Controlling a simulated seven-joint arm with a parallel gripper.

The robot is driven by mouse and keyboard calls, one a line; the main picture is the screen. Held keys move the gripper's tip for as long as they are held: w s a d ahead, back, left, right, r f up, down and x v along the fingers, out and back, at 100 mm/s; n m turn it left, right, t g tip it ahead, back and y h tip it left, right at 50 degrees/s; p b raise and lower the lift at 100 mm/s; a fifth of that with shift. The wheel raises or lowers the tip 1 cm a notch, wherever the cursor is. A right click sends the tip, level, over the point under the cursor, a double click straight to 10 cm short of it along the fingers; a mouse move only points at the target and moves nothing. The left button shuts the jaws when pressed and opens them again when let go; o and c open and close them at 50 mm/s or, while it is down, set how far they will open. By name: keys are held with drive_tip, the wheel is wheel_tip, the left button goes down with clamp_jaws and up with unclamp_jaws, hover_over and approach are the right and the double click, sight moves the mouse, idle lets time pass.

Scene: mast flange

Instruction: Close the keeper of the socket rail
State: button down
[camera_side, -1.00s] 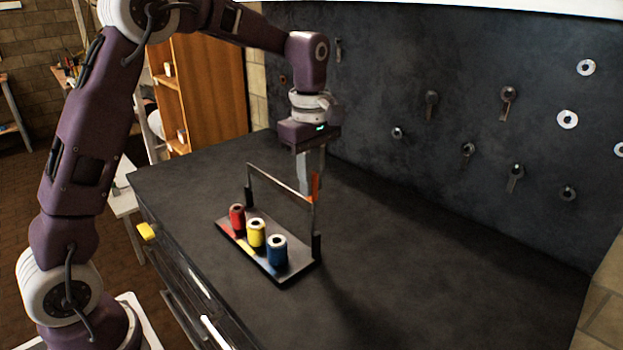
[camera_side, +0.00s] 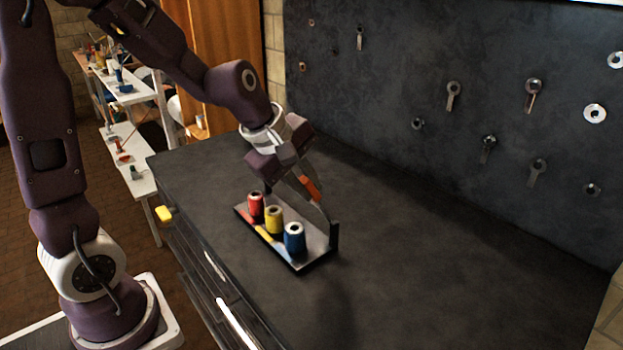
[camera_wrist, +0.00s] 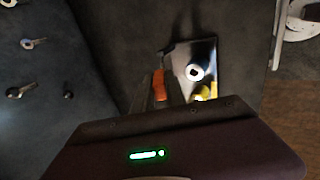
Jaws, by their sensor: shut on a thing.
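The socket rail (camera_side: 318,254) is a dark tray on the bench with a red socket (camera_side: 255,204), a yellow socket (camera_side: 274,220) and a blue socket (camera_side: 294,238) standing in a row. Its keeper (camera_side: 322,207) is a thin bar frame with an orange tab (camera_side: 310,188). It leans over toward the sockets, raised above them. My gripper (camera_side: 303,186) is tilted and shut on the keeper near the tab, hiding part of the bar. In the wrist view the orange tab (camera_wrist: 159,86) shows at the fingers, beside the blue socket's pale top (camera_wrist: 195,72).
The dark back wall carries several hanging tools (camera_side: 532,95) and rings (camera_side: 595,113). The bench top (camera_side: 430,260) is clear to the right of the rail. A white shelf (camera_side: 130,165) stands on the left beyond the bench, and a wooden cabinet (camera_side: 228,45) is behind.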

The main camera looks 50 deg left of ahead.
drive_tip(key=shift+s+a, duration=0.1)
drive_tip(key=shift+a, duration=0.25)
drive_tip(key=c, duration=1.4)
unclamp_jaws()
drive_tip(key=shift+o, duration=0.2)
drive_tip(key=v, duration=0.7)
drive_tip(key=shift+s, duration=0.1)
